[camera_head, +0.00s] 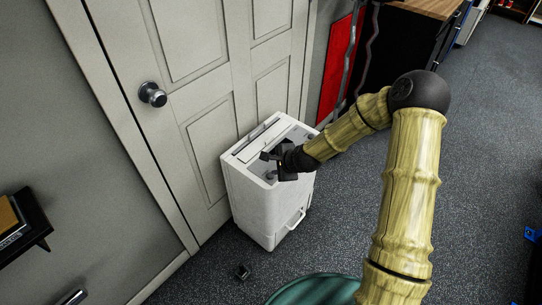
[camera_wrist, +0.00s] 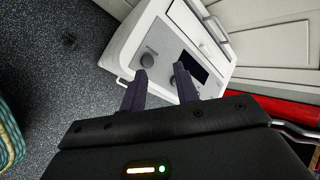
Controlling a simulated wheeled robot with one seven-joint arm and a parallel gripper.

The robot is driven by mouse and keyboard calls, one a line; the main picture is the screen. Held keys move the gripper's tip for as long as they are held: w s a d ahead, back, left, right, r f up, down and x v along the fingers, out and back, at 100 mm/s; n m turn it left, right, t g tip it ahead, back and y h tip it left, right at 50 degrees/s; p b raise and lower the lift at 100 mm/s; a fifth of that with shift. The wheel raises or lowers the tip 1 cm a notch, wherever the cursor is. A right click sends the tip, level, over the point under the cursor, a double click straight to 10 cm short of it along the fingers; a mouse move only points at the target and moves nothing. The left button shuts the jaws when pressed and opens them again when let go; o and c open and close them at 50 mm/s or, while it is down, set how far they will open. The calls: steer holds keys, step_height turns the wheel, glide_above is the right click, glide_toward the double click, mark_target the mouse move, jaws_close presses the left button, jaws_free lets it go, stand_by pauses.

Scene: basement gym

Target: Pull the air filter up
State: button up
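A white box-shaped appliance (camera_head: 262,205) stands upright on the floor against the door. Its top has a control panel, and a loop handle (camera_head: 295,219) sits low on its front side. In the wrist view the appliance (camera_wrist: 138,35) shows a grey panel with knobs, a dark display and a slotted strip (camera_wrist: 210,35) at the far edge. I cannot tell which part is the air filter. My gripper (camera_head: 272,160) is over the top panel, hiding part of it. In the wrist view my gripper (camera_wrist: 161,72) has its fingers apart, with bare panel between them; contact is unclear.
The white door (camera_head: 207,115) with a round knob (camera_head: 152,94) is right behind the appliance. A dark shelf (camera_head: 35,222) is at the left, and a small dark object (camera_head: 243,271) lies on the floor. A red panel (camera_head: 338,65) is beyond the door. Carpet to the right is open.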

steer(key=s+d+r+n+g+h, duration=0.2)
steer(key=s+d+r+n, duration=0.5)
steer(key=s, duration=0.4)
steer(key=s+d+r+n+g+h, duration=0.1)
steer(key=s+d+r+n+h, duration=0.1)
steer(key=s+d+r+n, duration=0.6)
steer(key=s+r, duration=0.1)
steer(key=s, duration=0.2)
steer(key=shift+s+d+g+h, duration=0.25)
steer(key=shift+d+g+h, duration=0.1)
steer(key=shift+g+h, duration=0.05)
steer(key=shift+s+f, duration=0.1)
